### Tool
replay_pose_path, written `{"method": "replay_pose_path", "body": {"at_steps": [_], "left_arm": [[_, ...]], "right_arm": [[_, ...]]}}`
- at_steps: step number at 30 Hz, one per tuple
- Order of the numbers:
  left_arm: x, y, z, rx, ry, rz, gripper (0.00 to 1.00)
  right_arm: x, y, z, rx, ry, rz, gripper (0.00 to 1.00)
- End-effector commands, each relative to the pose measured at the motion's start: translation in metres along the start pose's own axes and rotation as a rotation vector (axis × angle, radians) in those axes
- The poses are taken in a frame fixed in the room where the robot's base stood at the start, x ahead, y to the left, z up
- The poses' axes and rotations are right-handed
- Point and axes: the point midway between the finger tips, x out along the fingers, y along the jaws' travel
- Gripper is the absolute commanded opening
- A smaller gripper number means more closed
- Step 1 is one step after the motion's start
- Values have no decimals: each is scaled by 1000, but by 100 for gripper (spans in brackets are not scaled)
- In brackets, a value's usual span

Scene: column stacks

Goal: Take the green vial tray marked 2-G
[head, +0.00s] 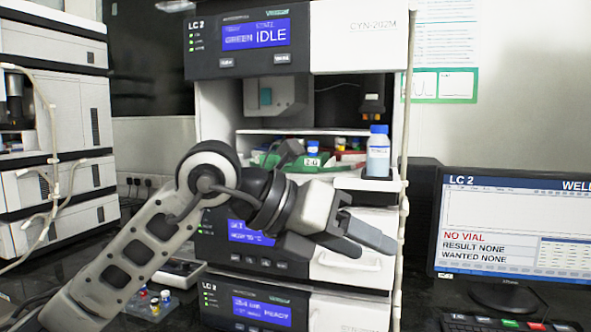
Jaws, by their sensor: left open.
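The green vial tray marked 2-G (300,166) sits in the open bay of the LC 2 stack, under a thin shelf. Its 2-G label faces me, and a blue-capped vial (313,153) stands at it. My left arm hides part of its left side. My left gripper (370,243) is open and empty. It is in front of the stack, below and to the right of the tray, its fingers pointing right and down. It is apart from the tray. My right gripper is not in view.
A white-labelled bottle with a blue cap (378,152) stands on a small ledge (366,184) right of the tray. Loose vials (155,300) stand at lower left. A monitor (516,225) reading NO VIAL is at right, another instrument stack (55,130) at left.

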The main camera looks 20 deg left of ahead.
Motion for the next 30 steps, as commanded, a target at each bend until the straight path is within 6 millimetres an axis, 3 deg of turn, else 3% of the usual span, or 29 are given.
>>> {"method": "replay_pose_path", "body": {"at_steps": [3, 6, 9, 12, 16, 24, 30], "left_arm": [[-59, 31, 47, 89, -107, 383, 49], [-112, 44, 76, 90, -208, 624, 49], [-153, 48, 93, 69, -293, 777, 49], [-174, 49, 100, 50, -341, 854, 49], [-174, 60, 108, 39, -354, 879, 49], [-138, 102, 126, 40, -350, 875, 49], [-122, 123, 135, 43, -352, 874, 49]], "right_arm": [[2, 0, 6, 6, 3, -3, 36], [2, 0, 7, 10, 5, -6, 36], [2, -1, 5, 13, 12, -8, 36], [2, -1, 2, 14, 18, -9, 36], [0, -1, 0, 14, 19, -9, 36], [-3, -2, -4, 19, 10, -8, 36], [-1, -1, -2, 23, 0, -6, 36]]}}
